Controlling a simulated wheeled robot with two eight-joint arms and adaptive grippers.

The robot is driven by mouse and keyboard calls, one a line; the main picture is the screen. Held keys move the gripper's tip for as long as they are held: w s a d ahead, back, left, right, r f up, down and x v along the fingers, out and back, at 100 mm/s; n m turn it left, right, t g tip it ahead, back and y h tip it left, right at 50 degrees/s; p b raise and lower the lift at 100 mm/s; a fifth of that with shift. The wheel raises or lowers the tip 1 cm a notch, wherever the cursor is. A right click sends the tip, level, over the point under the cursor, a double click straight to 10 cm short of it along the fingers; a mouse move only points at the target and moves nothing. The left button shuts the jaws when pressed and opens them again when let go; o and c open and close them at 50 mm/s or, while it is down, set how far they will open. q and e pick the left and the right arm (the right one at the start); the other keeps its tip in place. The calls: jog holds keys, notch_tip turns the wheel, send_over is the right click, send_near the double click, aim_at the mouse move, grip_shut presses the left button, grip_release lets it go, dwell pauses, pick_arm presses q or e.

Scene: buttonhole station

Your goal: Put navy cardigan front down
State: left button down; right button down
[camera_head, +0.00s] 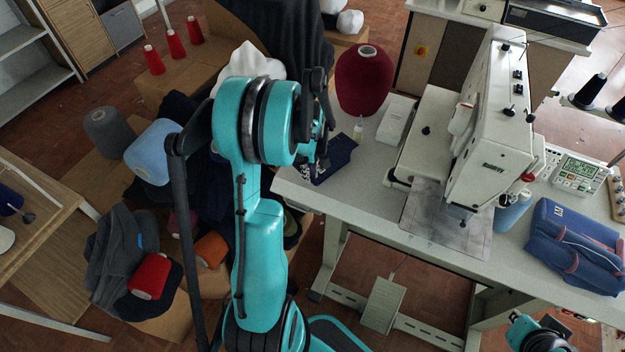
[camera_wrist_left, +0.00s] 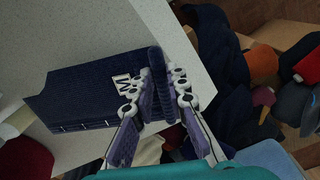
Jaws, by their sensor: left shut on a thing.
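The navy cardigan front (camera_head: 335,158) is at the left edge of the white sewing table. In the left wrist view, the dark navy panel (camera_wrist_left: 85,98) with a white M-marked label lies over the pale tabletop. Its ribbed band stands up between the fingers of my left gripper (camera_wrist_left: 158,85), which is shut on it. In the head view, my teal left arm hides most of this gripper and part of the panel. Whether the whole panel touches the table is unclear. Part of my right arm shows at the bottom right, but no right fingers show.
The table (camera_head: 385,217) has free room between the navy panel and the sewing machine (camera_head: 490,120). Cartons and yarn cones crowd the floor left.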

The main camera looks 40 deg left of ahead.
pick_arm(q)
notch_tip(320, 180, down, 4)
jog(key=shift+r+b, duration=0.25)
jog(key=shift+b, duration=0.3)
jog(key=shift+r, duration=0.1)
jog(key=shift+f, duration=0.2)
jog(key=c, duration=1.5)
grip_release()
jog(key=shift+r, duration=0.1)
